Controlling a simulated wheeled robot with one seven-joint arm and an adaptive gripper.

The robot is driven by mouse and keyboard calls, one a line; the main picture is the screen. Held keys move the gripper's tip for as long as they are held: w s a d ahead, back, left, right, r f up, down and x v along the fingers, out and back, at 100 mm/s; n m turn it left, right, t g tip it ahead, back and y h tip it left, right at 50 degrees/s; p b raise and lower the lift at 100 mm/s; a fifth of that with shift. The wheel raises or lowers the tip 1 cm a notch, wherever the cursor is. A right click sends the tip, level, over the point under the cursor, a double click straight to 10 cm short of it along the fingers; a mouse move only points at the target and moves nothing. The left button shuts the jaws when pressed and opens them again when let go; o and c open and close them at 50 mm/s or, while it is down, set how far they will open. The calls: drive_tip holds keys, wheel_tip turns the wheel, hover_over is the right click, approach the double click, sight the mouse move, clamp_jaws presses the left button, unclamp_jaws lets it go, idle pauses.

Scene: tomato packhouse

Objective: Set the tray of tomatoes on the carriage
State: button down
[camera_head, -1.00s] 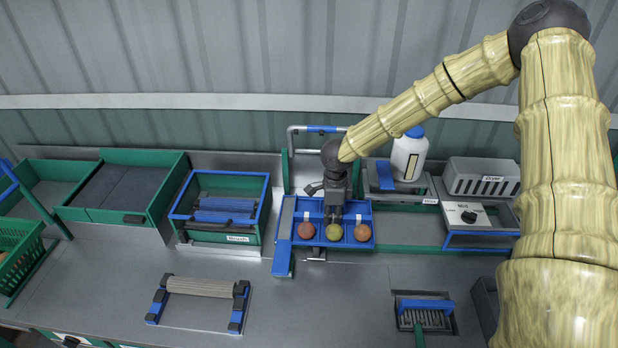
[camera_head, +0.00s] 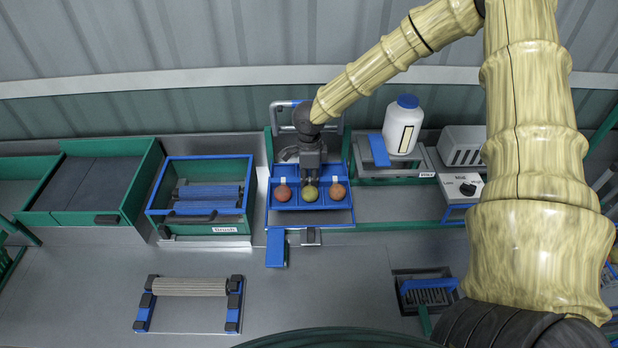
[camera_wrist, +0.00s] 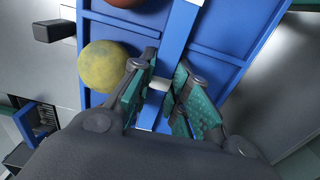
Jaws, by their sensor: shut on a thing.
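The blue tray (camera_head: 325,201) has compartments. It holds a red tomato (camera_head: 283,192), a yellow-green tomato (camera_head: 310,193) and an orange-red tomato (camera_head: 337,191). My gripper (camera_head: 311,178) reaches in from behind and is shut on the tray's middle part. In the wrist view, its green finger pads (camera_wrist: 158,92) lie on either side of a narrow part of the tray, with the yellow-green tomato (camera_wrist: 104,70) beside them. The tray is over a blue-edged frame (camera_head: 335,226) between green posts, likely the carriage. I cannot tell whether the tray rests on it.
A blue flap (camera_head: 276,248) extends forward at the frame's left. A green brush bin (camera_head: 205,230) stands left, and a white bottle (camera_head: 403,125) and white dial box (camera_head: 462,187) stand right. A roller stand (camera_head: 189,288) and brush (camera_head: 428,293) lie in front.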

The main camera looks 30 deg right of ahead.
drive_tip(key=shift+s+f+b, duration=0.1)
drive_tip(key=shift+f+b, duration=1.3)
drive_tip(key=shift+f, duration=0.35)
drive_tip(key=shift+f+b, duration=0.3)
drive_tip(key=shift+f, duration=0.9)
drive_tip(key=shift+f, duration=0.55)
drive_tip(key=c, duration=1.3)
unclamp_jaws()
drive_tip(key=c, duration=0.3)
drive_tip(key=shift+r+p, duration=3.05)
drive_tip(key=shift+r, duration=0.5)
